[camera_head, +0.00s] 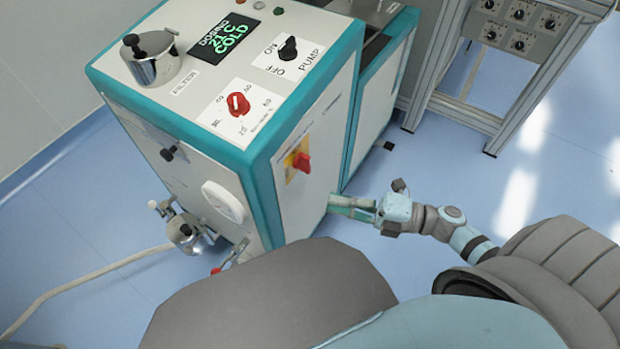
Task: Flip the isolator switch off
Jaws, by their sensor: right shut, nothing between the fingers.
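The isolator switch (302,163) is a red handle on a yellow plate, on the right side panel of the white and teal machine (322,120). Its handle sticks out from the panel and looks tilted, with its exact setting too small to read. My right gripper (338,205) is shut and empty. It points left toward the same side panel, below and to the right of the switch and apart from it. My left gripper is not in view.
The machine top carries a red dial (238,103), a black pump knob (288,48), a green-lettered display (224,38) and a metal filter pot (150,58). A metal frame with a control box (520,28) stands at the upper right.

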